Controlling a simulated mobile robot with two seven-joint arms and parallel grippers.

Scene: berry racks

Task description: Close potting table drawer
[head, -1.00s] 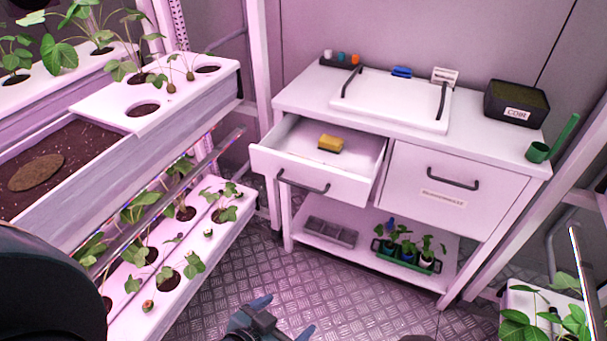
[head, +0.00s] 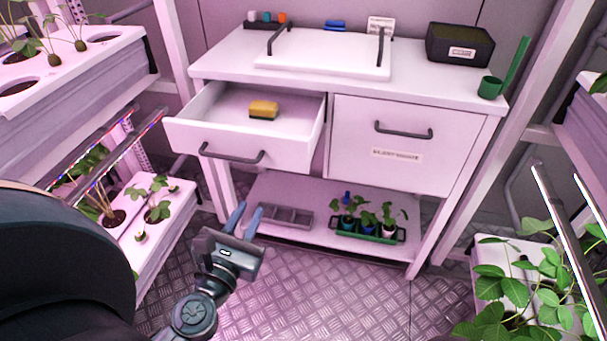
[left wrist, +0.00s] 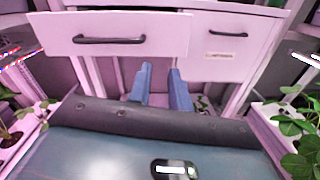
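The potting table (head: 213,66) is white with two drawers side by side. Its left drawer (head: 240,151) is pulled out and holds a yellow and black sponge (head: 263,109). A dark bar handle (head: 231,155) is on its front; the handle also shows in the left wrist view (left wrist: 109,39). The right drawer (head: 385,165) is closed and labelled. My left gripper (head: 243,218) is below and in front of the open drawer, fingers apart, empty, touching nothing. In the left wrist view its blue fingers (left wrist: 163,87) point toward the table, right of the handle. My right gripper is not in view.
A lower shelf (head: 270,191) holds a grey tray (head: 287,216) and a green tray of seedlings (head: 367,232). Planted racks stand left (head: 157,240) and right (head: 493,253). A coir box (head: 459,45) and green cup (head: 490,87) are on the tabletop. The floor (head: 310,300) in front is clear.

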